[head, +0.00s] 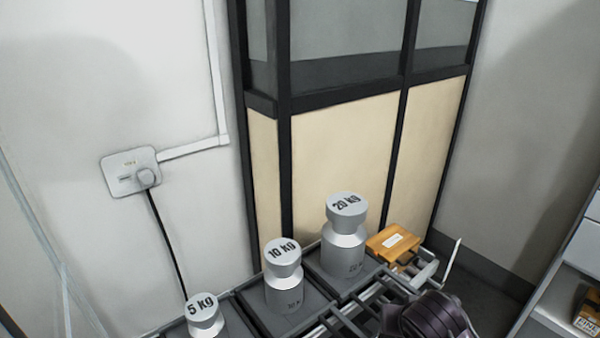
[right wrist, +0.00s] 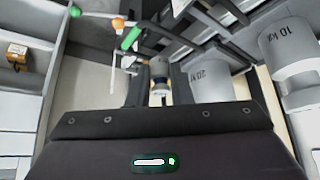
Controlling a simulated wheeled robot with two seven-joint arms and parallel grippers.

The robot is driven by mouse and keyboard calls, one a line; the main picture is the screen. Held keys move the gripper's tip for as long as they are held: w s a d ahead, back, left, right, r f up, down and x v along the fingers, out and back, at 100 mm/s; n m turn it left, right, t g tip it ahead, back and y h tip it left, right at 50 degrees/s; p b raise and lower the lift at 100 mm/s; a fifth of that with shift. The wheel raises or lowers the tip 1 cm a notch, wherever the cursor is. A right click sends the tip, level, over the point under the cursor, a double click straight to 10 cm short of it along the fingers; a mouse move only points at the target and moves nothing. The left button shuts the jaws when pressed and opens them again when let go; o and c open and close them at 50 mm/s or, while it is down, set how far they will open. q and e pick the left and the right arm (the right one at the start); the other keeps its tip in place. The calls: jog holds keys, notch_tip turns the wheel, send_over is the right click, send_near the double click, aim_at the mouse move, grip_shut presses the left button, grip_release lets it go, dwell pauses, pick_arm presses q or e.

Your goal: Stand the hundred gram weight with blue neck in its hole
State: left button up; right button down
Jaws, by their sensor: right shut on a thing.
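My right gripper (right wrist: 157,88) is at the lower middle of the right wrist view, its dark fingers shut on a small silvery weight (right wrist: 158,66). The weight has a dark band; I cannot tell whether the band is blue, and no mark on it is readable. In the head view the dark part of my right arm is at the bottom edge, and the held weight does not show. I cannot make out the hole in either view. My left gripper is not in view.
Large weights marked 5 kg (head: 203,312), 10 kg (head: 283,275) and 20 kg (head: 344,240) stand in a row on dark plates. An orange-brown box (head: 392,243) lies beyond the 20 kg weight. A panelled cabinet (head: 345,165) stands behind; shelves (head: 575,250) are at right.

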jog(key=s+a+r+m+h, duration=0.1)
jog(key=s+r+m, duration=0.2)
jog(key=r, duration=0.2)
jog(key=shift+s+r+g+h, duration=0.3)
jog(key=shift+s+r+h, duration=0.05)
jog(key=shift+r+h, duration=0.05)
